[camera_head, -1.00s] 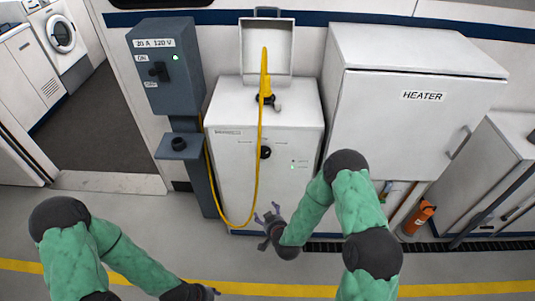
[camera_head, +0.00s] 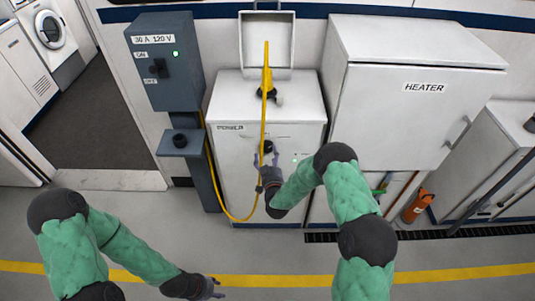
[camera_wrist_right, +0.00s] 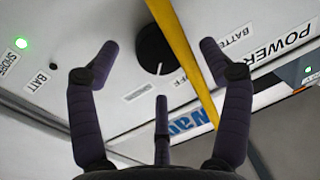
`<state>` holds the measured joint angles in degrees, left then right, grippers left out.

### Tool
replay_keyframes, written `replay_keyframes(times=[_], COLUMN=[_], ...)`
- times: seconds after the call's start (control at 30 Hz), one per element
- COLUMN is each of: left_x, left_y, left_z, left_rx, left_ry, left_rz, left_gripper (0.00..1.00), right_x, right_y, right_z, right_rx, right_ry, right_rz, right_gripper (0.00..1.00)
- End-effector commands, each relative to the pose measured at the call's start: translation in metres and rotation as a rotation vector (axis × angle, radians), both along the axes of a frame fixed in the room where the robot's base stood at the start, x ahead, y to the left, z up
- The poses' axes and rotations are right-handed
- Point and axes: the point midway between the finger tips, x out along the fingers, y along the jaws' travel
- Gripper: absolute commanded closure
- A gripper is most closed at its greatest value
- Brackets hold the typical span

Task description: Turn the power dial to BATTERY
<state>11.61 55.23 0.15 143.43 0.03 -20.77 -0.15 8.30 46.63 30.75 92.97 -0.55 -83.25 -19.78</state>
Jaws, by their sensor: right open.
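The power dial (camera_head: 268,147) is a black round knob on the front of a white cabinet. In the right wrist view the dial (camera_wrist_right: 160,50) carries a white mark at its lower edge, near a partly hidden label ending in "FF". A "BATTERY" label lies to the right, partly behind the yellow cable. My right gripper (camera_head: 266,160) is open just in front of the dial; in the wrist view its fingertips (camera_wrist_right: 160,50) stand on either side of the knob, apart from it. My left gripper (camera_head: 216,288) is open and empty, low over the floor.
The yellow cable (camera_head: 263,120) hangs past the dial. The wrist view shows a lit green SHORE light (camera_wrist_right: 22,43) and an unlit BATT light (camera_wrist_right: 54,67). A grey breaker box (camera_head: 165,62) is left; the heater cabinet (camera_head: 420,120) is right.

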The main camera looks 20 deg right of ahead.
Motion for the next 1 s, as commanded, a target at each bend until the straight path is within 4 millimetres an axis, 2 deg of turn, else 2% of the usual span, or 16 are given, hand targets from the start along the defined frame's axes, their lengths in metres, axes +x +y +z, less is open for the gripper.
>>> replay_keyframes(times=[0.2, 0.57, 0.77, 0.8, 1.0], left_x=[0.000, 0.000, 0.000, 0.000, 0.000], left_y=[0.000, 0.000, 0.000, 0.000, 0.000], left_z=[-0.004, -0.004, -0.004, -0.004, -0.005], left_rx=[0.000, 0.000, 0.000, 0.000, 0.000], left_ry=[-0.001, -0.001, -0.001, -0.001, -0.001], left_rz=[0.000, 0.000, 0.000, 0.000, 0.000], left_gripper=[0.60, 0.60, 0.60, 0.60, 0.60], right_x=[0.021, 0.026, 0.026, 0.026, 0.025], right_y=[-0.003, -0.004, -0.004, -0.004, -0.004], right_z=[-0.001, 0.000, 0.000, 0.000, -0.001], right_rx=[0.000, 0.000, 0.000, 0.000, -0.002], right_ry=[0.001, 0.001, 0.001, 0.002, 0.004], right_rz=[0.001, 0.000, 0.000, 0.000, 0.000], right_gripper=[0.21, 0.21, 0.75, 0.77, 0.77])
